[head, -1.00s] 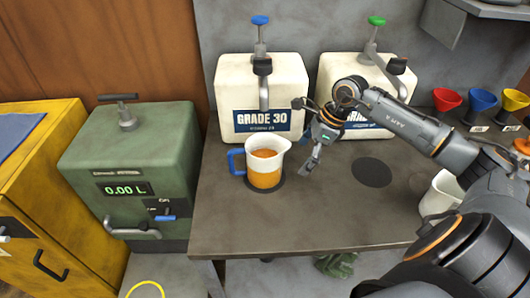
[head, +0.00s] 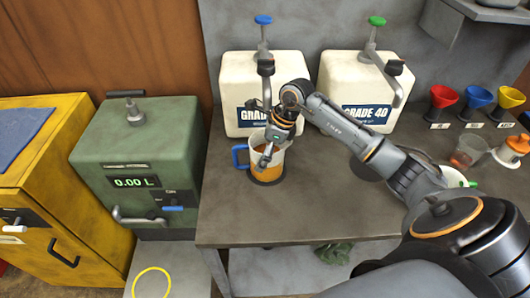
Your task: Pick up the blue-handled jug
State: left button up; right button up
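My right gripper (head: 265,160) is at the jug, coming in from the right, and covers part of the jug's rim and front. I cannot tell whether its fingers touch the jug or are open or shut. My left gripper is not in view.
The Grade 30 tank (head: 238,88) stands right behind the jug and the Grade 40 tank (head: 350,80) to its right. A green dispenser (head: 140,160) is at left. Coloured funnels (head: 478,97) and a small clear cup (head: 467,152) are at right. The bench front is clear.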

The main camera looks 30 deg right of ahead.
jog(key=shift+d, duration=0.1)
jog(key=c, duration=1.3)
jog(key=shift+r, duration=0.1)
jog(key=shift+c, duration=0.3)
